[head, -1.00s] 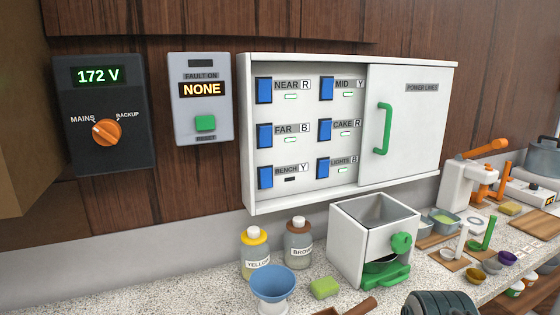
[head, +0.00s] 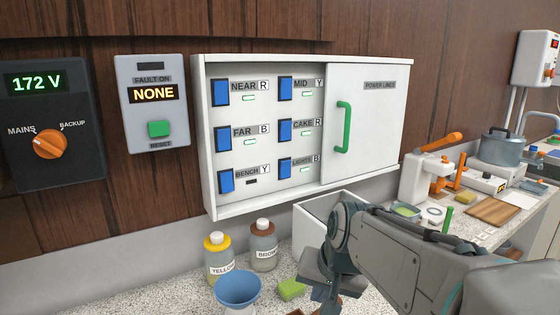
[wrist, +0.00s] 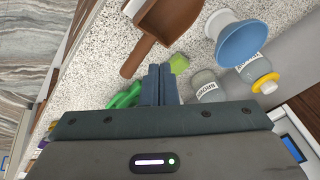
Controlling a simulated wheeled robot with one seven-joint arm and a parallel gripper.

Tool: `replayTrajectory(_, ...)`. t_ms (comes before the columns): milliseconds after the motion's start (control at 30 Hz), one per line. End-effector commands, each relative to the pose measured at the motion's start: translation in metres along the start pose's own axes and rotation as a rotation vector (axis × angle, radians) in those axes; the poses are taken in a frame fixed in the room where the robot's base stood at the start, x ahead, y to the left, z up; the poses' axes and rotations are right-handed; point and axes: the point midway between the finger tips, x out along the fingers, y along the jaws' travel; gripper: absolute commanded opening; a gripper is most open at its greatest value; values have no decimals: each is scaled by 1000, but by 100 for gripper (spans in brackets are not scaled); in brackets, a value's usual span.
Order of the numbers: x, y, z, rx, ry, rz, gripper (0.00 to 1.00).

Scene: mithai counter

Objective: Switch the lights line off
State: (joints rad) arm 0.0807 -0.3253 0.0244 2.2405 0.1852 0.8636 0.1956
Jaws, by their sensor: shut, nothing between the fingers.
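The lights switch (head: 284,168) is a blue rocker at the lower right of the open part of the white power lines box (head: 260,203). Its label (head: 302,161) reads LIGHTS with a B tag, and the small lamp (head: 306,171) under it is lit green. My gripper (wrist: 158,70) is shut and empty in the wrist view, its fingers over the counter near the green block. In the head view my arm reaches in from the right, with its end low in front of the counter, below the box and apart from the switch.
The sliding door with a green handle (head: 343,127) covers the box's right half. Other blue switches surround the lights switch; the bench lamp (head: 251,182) is dark.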

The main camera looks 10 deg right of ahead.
Motion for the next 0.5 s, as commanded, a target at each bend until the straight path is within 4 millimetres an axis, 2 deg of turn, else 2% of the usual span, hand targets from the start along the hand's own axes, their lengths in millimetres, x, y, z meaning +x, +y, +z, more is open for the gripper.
replayTrajectory(33,-14,-13,-37,98,27,-40,0)
replayTrajectory(100,-26,-28,-82,235,62,-107,0)
replayTrajectory(300,-60,-55,-199,574,135,-301,0)
replayTrajectory(400,-72,-60,-241,696,157,-383,0)
replayTrajectory(500,-81,-61,-268,775,168,-440,0)
